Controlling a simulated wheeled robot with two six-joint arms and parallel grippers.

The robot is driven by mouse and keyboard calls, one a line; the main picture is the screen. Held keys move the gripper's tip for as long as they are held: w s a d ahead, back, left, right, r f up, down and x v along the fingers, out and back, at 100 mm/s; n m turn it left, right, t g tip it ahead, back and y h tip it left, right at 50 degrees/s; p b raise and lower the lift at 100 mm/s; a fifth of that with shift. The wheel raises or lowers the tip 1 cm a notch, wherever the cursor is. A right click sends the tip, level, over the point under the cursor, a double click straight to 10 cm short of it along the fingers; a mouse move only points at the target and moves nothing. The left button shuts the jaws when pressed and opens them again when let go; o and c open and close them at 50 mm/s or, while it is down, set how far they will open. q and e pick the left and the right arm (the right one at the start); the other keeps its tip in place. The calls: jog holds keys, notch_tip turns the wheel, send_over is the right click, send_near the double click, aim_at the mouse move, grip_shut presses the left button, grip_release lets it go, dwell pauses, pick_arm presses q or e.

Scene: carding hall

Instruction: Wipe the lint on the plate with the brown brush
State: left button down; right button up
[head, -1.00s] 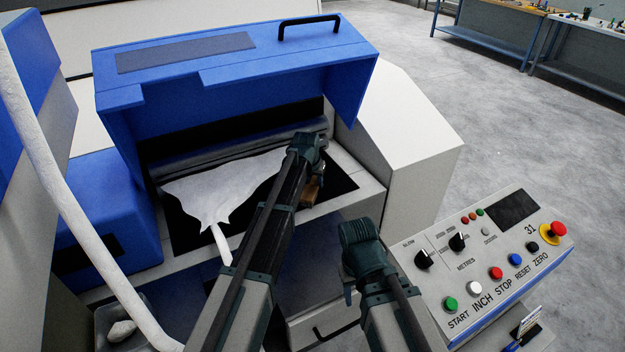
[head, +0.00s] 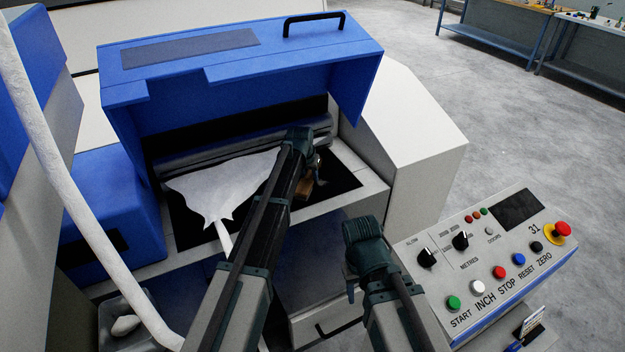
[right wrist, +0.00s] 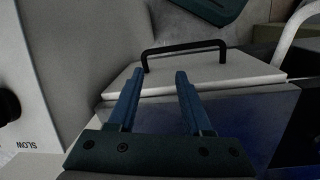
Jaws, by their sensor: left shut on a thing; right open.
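My left gripper (head: 311,170) is shut on the brown brush (head: 305,188), inside the opening under the blue hood. The brush hangs low over the black plate (head: 337,178); I cannot tell whether it touches. Bare plate shows to the right of the brush, and my left arm hides part of the surface. I cannot make out separate lint on the plate. A white fibre web (head: 215,190) spreads to the left and narrows into a strand at the front. My right gripper (head: 352,285) is open and empty in front of the machine; its spread fingers show in the right wrist view (right wrist: 156,85).
The raised blue hood (head: 240,75) and a dark roller (head: 240,145) bound the opening behind. A control panel (head: 490,262) with buttons stands at the right. A thick white sliver (head: 65,180) runs down the left. A black handle (right wrist: 185,48) lies ahead of my right gripper.

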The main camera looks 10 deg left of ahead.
pick_arm(q)
jog(key=shift+w+a, duration=0.25)
jog(key=shift+w, duration=0.1)
jog(key=shift+w+a, duration=0.55)
jog(key=shift+w, duration=0.2)
jog(key=shift+w+a, duration=0.5)
jog(key=shift+w, duration=0.25)
jog(key=shift+w+a, duration=0.5)
jog(key=shift+w, duration=0.25)
jog(key=shift+w+a, duration=0.45)
jog(key=shift+w, duration=0.3)
notch_tip(320, 180, up, 6)
jog(key=p, duration=0.6)
